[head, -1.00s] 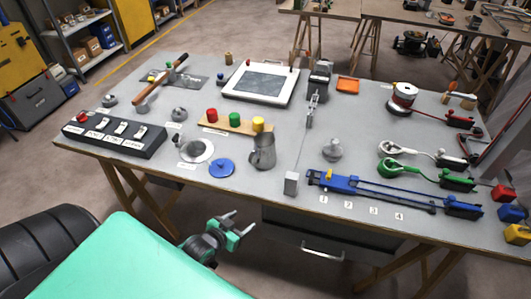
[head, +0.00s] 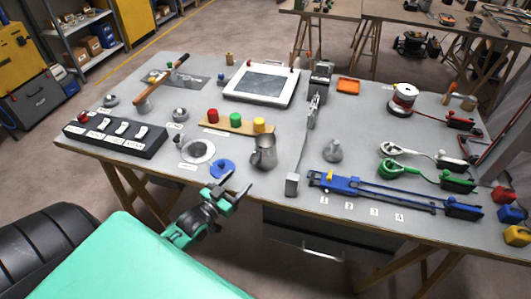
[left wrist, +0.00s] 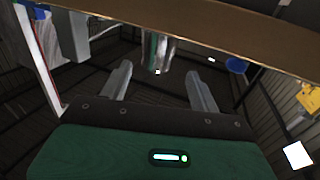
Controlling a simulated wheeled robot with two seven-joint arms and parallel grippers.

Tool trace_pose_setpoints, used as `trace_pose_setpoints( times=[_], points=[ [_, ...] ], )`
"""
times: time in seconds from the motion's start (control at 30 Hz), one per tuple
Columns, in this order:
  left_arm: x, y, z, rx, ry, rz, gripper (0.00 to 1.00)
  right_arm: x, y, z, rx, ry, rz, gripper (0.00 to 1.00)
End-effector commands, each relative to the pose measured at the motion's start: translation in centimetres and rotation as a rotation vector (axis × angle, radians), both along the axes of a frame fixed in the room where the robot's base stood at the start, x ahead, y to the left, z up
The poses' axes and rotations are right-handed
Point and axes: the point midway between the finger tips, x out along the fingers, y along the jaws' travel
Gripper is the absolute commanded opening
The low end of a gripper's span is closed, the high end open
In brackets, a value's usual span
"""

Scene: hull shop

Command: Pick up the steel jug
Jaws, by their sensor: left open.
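The steel jug (head: 264,153) stands upright near the front edge of the grey-topped table (head: 130,162) in the head view, with its handle towards the left. My left gripper (head: 236,187) is open and empty, in front of the jug and a little to its left, apart from it. In the left wrist view both fingers (left wrist: 159,88) are spread with nothing between them. A shiny metal cylinder shows beyond them, and I cannot tell for sure that it is the jug. My right gripper is not in view.
A blue disc (head: 222,169) lies left of the jug. Behind it is a wooden strip (head: 222,129) with red, green and yellow pieces. The table's front edge lies close to my gripper.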

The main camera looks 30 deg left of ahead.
Motion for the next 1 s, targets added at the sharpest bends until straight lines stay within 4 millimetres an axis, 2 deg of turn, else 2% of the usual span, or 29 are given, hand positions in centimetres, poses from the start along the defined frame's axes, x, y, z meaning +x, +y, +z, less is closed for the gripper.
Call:
trace_pose_setpoints(
  times=[0.1,0.3,0.63,0.83,1.0],
  points=[
    [2.0,-0.2,0.2,0.0,-0.001,0.0,0.62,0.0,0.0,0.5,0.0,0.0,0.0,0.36],
    [4.8,-0.5,0.1,0.001,0.001,0.0,0.62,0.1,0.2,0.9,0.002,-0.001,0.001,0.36],
    [6.7,-0.7,0.2,0.0,0.002,-0.001,0.62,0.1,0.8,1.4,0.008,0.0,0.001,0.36],
    [9.2,-0.8,0.4,0.0,0.001,0.0,0.62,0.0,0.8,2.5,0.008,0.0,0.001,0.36],
    [10.7,-0.9,0.2,-0.001,0.001,0.0,0.62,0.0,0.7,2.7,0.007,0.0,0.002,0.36]
  ],
)
